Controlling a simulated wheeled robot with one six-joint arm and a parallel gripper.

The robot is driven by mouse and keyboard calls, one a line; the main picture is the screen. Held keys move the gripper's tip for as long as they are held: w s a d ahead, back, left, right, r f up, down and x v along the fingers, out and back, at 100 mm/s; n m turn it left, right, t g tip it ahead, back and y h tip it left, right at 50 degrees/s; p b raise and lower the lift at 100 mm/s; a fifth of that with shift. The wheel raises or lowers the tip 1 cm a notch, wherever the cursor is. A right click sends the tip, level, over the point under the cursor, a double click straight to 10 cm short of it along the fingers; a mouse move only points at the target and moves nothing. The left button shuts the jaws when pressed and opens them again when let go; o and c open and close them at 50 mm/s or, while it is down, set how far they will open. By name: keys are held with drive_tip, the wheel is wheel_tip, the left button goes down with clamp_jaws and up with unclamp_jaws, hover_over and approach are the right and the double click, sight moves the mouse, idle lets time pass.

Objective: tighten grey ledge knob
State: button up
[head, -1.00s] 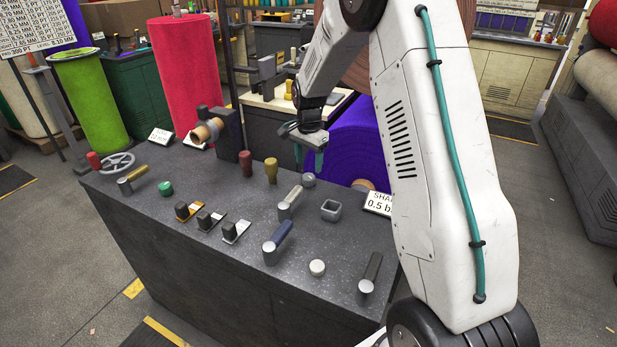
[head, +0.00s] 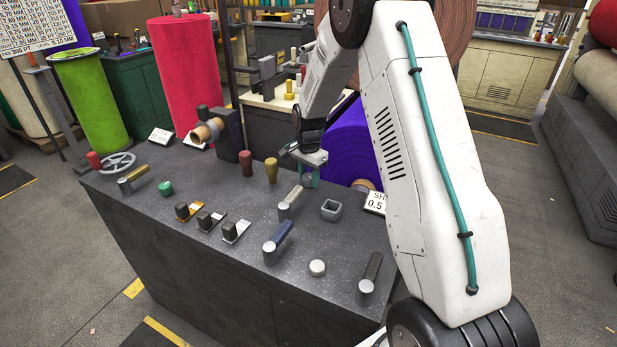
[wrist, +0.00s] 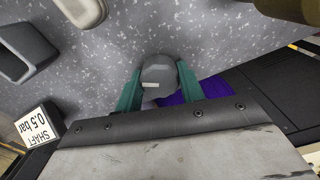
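The grey ledge knob (head: 308,181) is a small round knob near the far right edge of the dark speckled bench. In the wrist view the knob (wrist: 160,77) shows a pale mark on its face and sits between my two teal fingers. My gripper (head: 308,178) points down over it, with one fingertip on each side. In the wrist view my gripper (wrist: 160,82) looks open around the knob, with the fingertips very close to its sides. Any contact is hard to make out.
A square grey socket (head: 331,210), a lever with a pale handle (head: 290,204) and a sign (head: 375,201) stand close to the knob. Brown and red knobs (head: 271,170) stand to its left. A purple felt roll (head: 345,145) is just behind the bench edge.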

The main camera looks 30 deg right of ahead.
sight(309, 176)
drive_tip(key=shift+n, duration=0.8)
drive_tip(key=o, duration=1)
drive_tip(key=shift+c, duration=0.2)
wheel_tip(309, 176, up, 8)
drive_tip(key=shift+f, duration=0.1)
drive_tip(key=shift+s, duration=0.1)
